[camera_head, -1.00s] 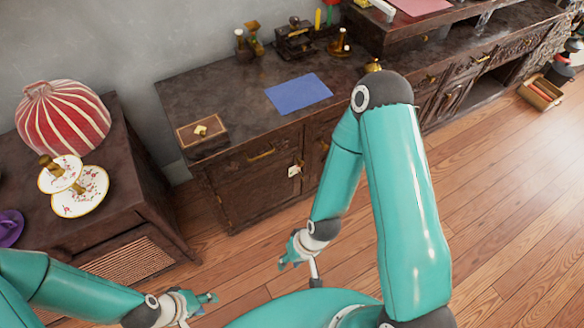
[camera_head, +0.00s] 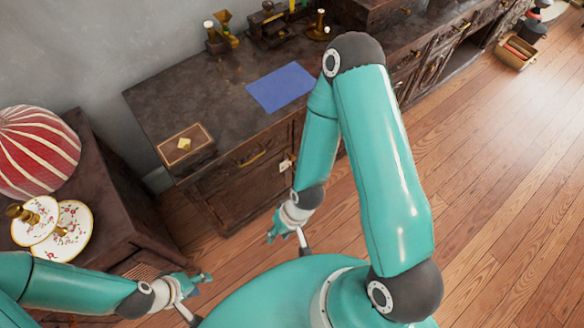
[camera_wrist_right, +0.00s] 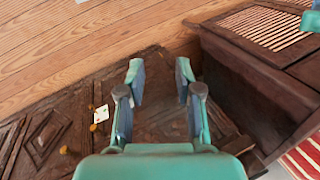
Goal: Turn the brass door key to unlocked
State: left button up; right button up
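A pale plate (camera_head: 287,163) with a small brass-coloured piece sits on the front of the dark wooden cabinet (camera_head: 225,190). It also shows in the right wrist view (camera_wrist_right: 100,114), left of my fingers, with brass bits (camera_wrist_right: 90,127) beside it. The pieces are too small to tell the key's shape or turn. My right gripper (camera_wrist_right: 160,74) is open and empty, apart from the cabinet front; in the head view (camera_head: 285,236) it hangs below and in front of the plate. My left gripper (camera_head: 200,292) is at the lower left, empty and seemingly open, away from the cabinet.
A lower dark cabinet at the left carries a red striped dome (camera_head: 36,150) and floral plates (camera_head: 72,228). A wooden box (camera_head: 185,145) and a blue sheet (camera_head: 280,87) lie on the main cabinet. A basket (camera_head: 515,53) stands far right. The wooden floor (camera_head: 480,170) is mostly clear.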

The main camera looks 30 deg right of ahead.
jog(key=shift+s, duration=0.1)
jog(key=s+d+f+m+g+y+b, duration=0.1)
jog(key=s+d+f+m+g+b, duration=0.1)
jog(key=s+f+m+g+b, duration=0.45)
jog(key=a+f+m+t+y+b, duration=0.3)
jog(key=f+m+y+b, duration=0.2)
jog(key=f+b, duration=0.5)
jog(key=m+t+h+b, duration=0.9)
jog(key=m+t+b, duration=1.2)
jog(key=m, duration=0.1)
send_near(294, 170)
jog(key=w, duration=0.3)
jog(key=w+f, duration=0.1)
jog(key=w, duration=0.6)
jog(key=shift+w+a+f, duration=0.1)
jog(key=shift+w+f, duration=0.1)
jog(key=shift+w, duration=0.05)
